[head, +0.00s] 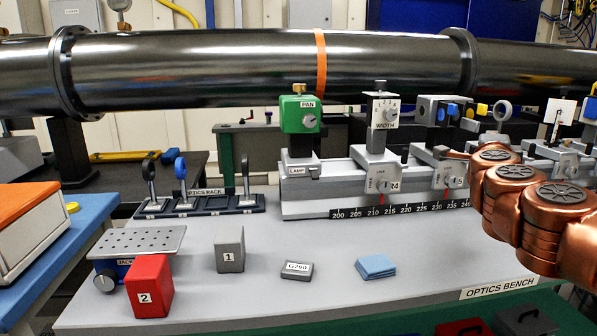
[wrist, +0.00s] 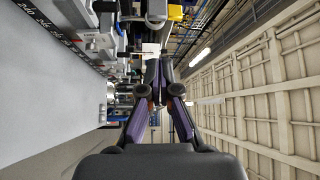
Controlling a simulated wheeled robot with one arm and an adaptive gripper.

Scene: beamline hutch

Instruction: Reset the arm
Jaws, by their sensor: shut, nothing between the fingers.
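My arm, copper-coloured with round ribbed joint caps, reaches in from the right edge of the head view, over the right end of the optics bench (head: 330,285). My gripper (wrist: 159,68) shows in the wrist view with its dark and purple fingers brought together at the tips and nothing between them. I cannot make the gripper out clearly in the head view. In the wrist view the bench and its rail lie sideways along the left, and the fingers point past them along the room.
A rail (head: 310,195) with several mounts stands at the bench's back, close to my arm. A red block (head: 151,288), a grey block (head: 230,250), a G280 box (head: 297,271) and a blue cloth (head: 375,267) lie in front. A large pipe (head: 220,70) crosses behind.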

